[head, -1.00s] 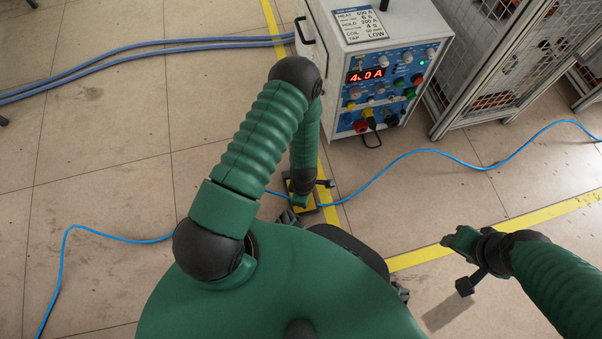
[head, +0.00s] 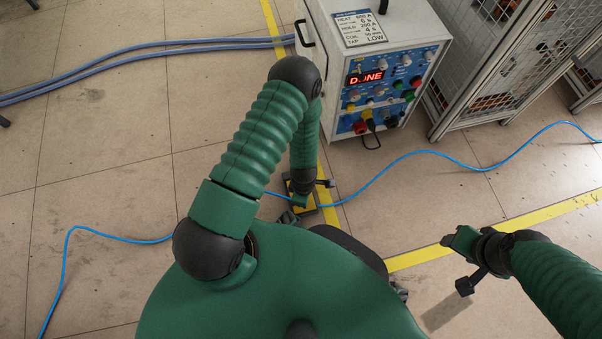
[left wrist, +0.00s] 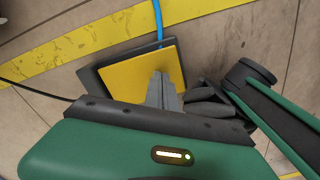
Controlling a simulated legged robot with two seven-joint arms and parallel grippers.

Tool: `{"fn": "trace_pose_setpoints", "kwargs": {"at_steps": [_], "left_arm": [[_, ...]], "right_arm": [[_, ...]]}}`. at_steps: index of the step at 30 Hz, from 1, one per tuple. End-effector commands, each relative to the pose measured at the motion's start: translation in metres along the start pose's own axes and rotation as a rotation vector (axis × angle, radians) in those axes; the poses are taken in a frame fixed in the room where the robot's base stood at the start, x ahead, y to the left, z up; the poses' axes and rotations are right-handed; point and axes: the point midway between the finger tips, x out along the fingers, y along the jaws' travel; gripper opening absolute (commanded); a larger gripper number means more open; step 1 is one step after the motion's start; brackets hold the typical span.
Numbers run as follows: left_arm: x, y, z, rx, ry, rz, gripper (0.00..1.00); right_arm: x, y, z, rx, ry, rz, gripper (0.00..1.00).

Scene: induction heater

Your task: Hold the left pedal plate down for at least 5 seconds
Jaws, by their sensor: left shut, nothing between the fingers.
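The pedal has a yellow plate (left wrist: 132,72) on a dark base. It lies on the floor by the yellow floor line, with a blue cable at its edge. My left gripper (left wrist: 163,80) points down, and its shut, empty fingers are over the plate, with the tips seeming to touch it. In the head view the wrist hides most of the plate. How far the plate is pressed I cannot tell. The heater's display (head: 366,78) reads DONE. My right gripper (head: 452,240) hangs away at the right over bare floor; its fingers are not clear.
The white heater cabinet (head: 375,35) stands beyond the pedal, with a wire mesh cage (head: 485,75) to its right. A blue cable (head: 440,152) crosses the floor, and thick blue hoses (head: 150,50) run left. A yellow floor line (head: 520,225) runs at the right.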

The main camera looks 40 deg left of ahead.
Motion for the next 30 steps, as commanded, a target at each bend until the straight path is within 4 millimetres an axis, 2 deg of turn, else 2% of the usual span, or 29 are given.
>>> {"fn": "trace_pose_setpoints", "kwargs": {"at_steps": [1,17,30], "left_arm": [[-0.014,0.0,0.0,0.0,0.0,0.0,0.0],[-0.077,0.0,0.0,-0.001,-0.001,0.0,0.0],[-0.077,0.0,0.0,0.0,0.0,0.0,0.0]], "right_arm": [[-0.014,0.0,-0.003,0.0,0.0,0.0,0.5],[-0.073,0.0,-0.017,0.0,0.0,0.0,0.5],[-0.073,0.0,-0.017,0.0,0.0,0.0,0.5]]}}
